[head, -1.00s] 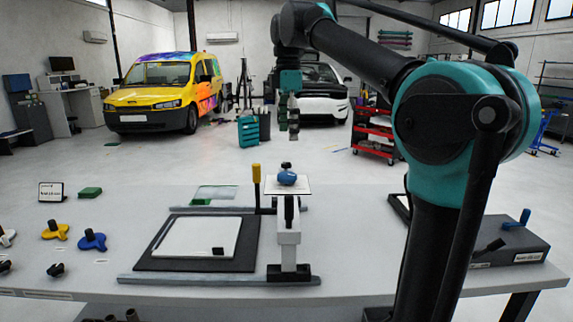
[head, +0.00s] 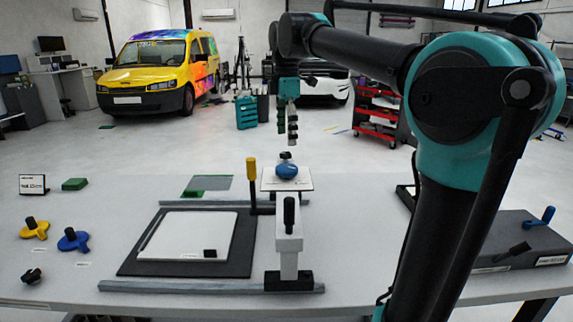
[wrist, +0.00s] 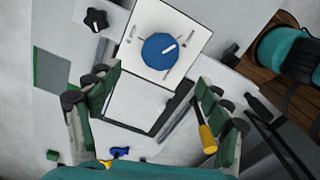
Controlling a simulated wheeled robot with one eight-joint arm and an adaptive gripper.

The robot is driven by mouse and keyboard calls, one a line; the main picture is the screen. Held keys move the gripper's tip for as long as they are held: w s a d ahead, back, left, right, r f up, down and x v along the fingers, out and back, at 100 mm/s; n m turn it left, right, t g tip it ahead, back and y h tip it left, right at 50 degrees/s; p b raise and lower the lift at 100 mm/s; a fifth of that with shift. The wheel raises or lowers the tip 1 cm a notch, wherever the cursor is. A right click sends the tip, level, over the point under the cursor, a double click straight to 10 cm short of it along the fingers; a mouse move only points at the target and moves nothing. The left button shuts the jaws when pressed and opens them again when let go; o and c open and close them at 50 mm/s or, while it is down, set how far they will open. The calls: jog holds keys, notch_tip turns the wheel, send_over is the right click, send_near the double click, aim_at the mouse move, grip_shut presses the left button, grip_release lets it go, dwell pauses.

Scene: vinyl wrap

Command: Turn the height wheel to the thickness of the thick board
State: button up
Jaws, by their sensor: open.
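The height wheel is a blue round knob (head: 287,171) with a white pointer line, on a white plate (head: 270,186) at the head of the light grey press stand. The wrist view shows the knob (wrist: 160,51) from above, its pointer angled to the upper right. My gripper (head: 291,142) hangs above the wheel, open and empty, apart from it. In the wrist view its two green-grey fingers (wrist: 158,80) are spread wide, with the knob beyond their tips. A white board (head: 183,236) lies on a dark mat; I cannot tell whether it is the thick board.
A yellow upright handle (head: 251,170) stands just left of the wheel plate. Blue (head: 73,239) and yellow (head: 34,230) knobbed pieces, a small sign (head: 32,184) and a green block (head: 75,184) are at left. A grey box with a blue crank (head: 541,215) is at right.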

aim_at(287, 167)
notch_tip(287, 167, down, 10)
jog(key=shift+r, duration=0.15)
dwell(0.3)
jog(key=c, duration=1.2)
